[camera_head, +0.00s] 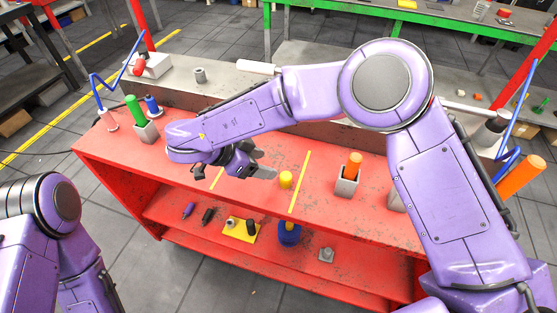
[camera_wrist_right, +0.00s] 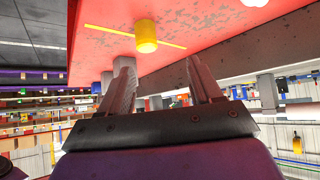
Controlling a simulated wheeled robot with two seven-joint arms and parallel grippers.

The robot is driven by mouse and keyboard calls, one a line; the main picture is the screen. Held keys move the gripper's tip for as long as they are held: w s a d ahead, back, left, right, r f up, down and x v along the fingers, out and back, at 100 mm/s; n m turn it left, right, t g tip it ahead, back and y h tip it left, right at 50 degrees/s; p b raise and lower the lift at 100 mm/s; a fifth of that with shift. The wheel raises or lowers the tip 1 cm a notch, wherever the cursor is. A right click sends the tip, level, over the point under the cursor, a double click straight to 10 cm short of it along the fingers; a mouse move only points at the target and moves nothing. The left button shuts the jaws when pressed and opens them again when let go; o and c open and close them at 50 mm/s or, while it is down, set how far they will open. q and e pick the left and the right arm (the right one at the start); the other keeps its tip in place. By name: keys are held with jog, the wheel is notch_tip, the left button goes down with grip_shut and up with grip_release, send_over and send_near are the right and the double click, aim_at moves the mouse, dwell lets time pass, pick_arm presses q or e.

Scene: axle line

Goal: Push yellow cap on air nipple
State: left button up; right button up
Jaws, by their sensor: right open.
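The yellow cap (camera_head: 286,179) stands on the red bench top, close to a yellow line. It also shows in the right wrist view (camera_wrist_right: 146,36), beyond the fingertips and apart from them. My right gripper (camera_head: 262,163) is just left of the cap in the head view, with its fingers pointing toward it. In the right wrist view the two fingers (camera_wrist_right: 162,75) are spread with nothing between them. My left arm shows at the lower left, but its gripper is out of view. I cannot make out the air nipple for certain.
The red bench (camera_head: 335,212) also carries a grey holder with an orange handle (camera_head: 354,164) and a green-handled item (camera_head: 135,108) in a holder. Its lower shelf holds a yellow plate (camera_head: 240,230) and a blue round item (camera_head: 288,235). My right arm hides part of the bench.

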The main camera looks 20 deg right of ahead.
aim_at(284, 176)
jog(key=d+f, duration=0.1)
jog(key=s+d+f+p, duration=0.1)
jog(key=d, duration=0.1)
jog(key=s+d+f+p, duration=0.1)
jog(key=shift+s+d+f, duration=0.2)
jog(key=shift+d+f, duration=0.05)
jog(key=shift+f, duration=0.1)
jog(key=f, duration=0.1)
jog(key=w+d+f, duration=0.1)
jog(key=w+d+f+p, duration=0.1)
jog(key=shift+f, duration=0.3)
jog(key=shift+s+r, duration=0.2)
jog(key=shift+s, duration=0.1)
jog(key=shift+s+a, duration=0.1)
jog(key=c, duration=0.5)
pick_arm(q)
jog(key=r, duration=0.1)
jog(key=s+r, duration=0.1)
jog(key=r, duration=0.1)
jog(key=shift+s+r, duration=0.3)
pick_arm(e)
jog(key=c, duration=0.6)
